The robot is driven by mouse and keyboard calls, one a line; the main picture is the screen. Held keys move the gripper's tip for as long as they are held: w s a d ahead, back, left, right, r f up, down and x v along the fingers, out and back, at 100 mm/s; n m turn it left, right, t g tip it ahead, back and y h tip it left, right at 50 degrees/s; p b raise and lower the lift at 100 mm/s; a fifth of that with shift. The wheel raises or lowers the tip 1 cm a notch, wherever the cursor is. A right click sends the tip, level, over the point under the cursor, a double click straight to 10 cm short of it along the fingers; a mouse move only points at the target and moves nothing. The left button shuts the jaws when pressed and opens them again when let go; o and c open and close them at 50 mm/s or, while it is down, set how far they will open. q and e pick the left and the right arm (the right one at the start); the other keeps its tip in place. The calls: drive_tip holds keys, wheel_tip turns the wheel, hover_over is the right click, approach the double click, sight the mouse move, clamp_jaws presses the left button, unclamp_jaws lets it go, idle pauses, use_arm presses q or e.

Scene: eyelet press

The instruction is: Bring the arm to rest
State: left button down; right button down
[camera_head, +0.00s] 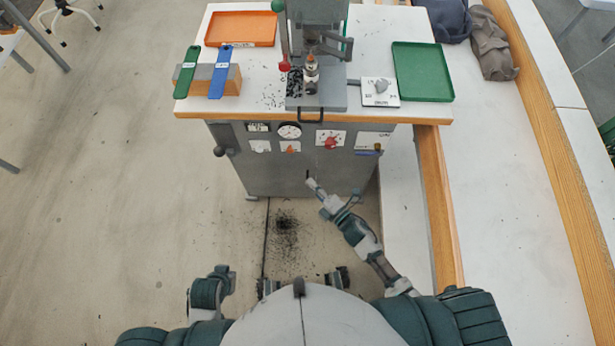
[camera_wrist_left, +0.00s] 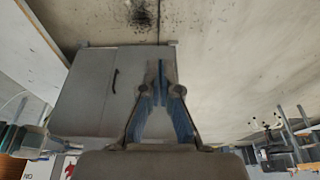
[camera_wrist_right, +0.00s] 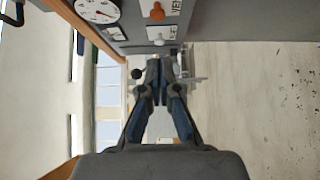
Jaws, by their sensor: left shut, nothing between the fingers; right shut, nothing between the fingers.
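My right gripper (camera_head: 313,184) is shut and empty, held out in front of the grey press cabinet (camera_head: 285,175), below the tabletop. In the right wrist view, its fingertips (camera_wrist_right: 157,75) are together, with the cabinet's gauge panel (camera_wrist_right: 125,25) at the top. In the left wrist view, my left gripper (camera_wrist_left: 160,72) is shut and empty. The cabinet doors (camera_wrist_left: 100,95) show behind it. In the head view, my left arm is folded low at the left and its fingers are hidden. The eyelet press (camera_head: 318,15) stands on the table.
The white table (camera_head: 370,20) holds an orange tray (camera_head: 240,28), a green tray (camera_head: 422,72), green and blue strips, and a small white plate (camera_head: 380,92). Dark crumbs (camera_head: 285,230) lie on the floor. A long white bench (camera_head: 500,170) runs along the right.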

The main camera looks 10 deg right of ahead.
use_arm(q)
drive_tip(key=shift+a+f, duration=0.2)
drive_tip(key=shift+a, duration=0.45)
use_arm(e)
drive_tip(key=shift+s+a, duration=0.1)
drive_tip(key=shift+a, duration=0.5)
drive_tip(key=shift+d, duration=0.15)
